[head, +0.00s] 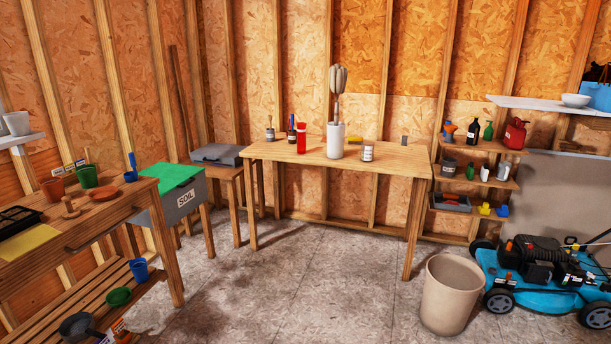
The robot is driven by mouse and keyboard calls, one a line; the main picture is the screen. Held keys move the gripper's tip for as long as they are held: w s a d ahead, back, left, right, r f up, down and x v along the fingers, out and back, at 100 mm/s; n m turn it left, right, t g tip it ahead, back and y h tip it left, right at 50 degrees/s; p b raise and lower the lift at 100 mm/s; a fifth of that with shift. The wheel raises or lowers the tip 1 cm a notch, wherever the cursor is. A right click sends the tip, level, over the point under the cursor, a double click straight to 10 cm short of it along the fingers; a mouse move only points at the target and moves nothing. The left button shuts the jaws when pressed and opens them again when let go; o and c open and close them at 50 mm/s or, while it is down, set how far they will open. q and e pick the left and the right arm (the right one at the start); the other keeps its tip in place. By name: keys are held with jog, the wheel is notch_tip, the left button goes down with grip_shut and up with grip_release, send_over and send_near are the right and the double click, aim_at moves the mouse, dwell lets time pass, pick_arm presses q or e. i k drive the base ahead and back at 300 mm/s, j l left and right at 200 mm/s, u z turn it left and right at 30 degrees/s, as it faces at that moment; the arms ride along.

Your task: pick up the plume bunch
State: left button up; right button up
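The plume bunch (338,81) is a cluster of pale beige, feathery heads on thin stems. It stands upright in a white cylindrical vase (335,143) on the wooden table (395,160) against the back wall. The lower stems are hidden inside the vase. A red bottle (301,139) stands just left of the vase, and a jar with a label (367,151) stands just right of it. Neither of my grippers shows in the head view.
A beige bin (450,296) and a blue mower (540,275) stand on the floor at the right. A potting bench (90,222) and a grey soil box with a green top (172,188) are at the left. The concrete floor (310,290) before the table is clear.

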aim_at(337, 74)
jog(key=i, duration=2.25)
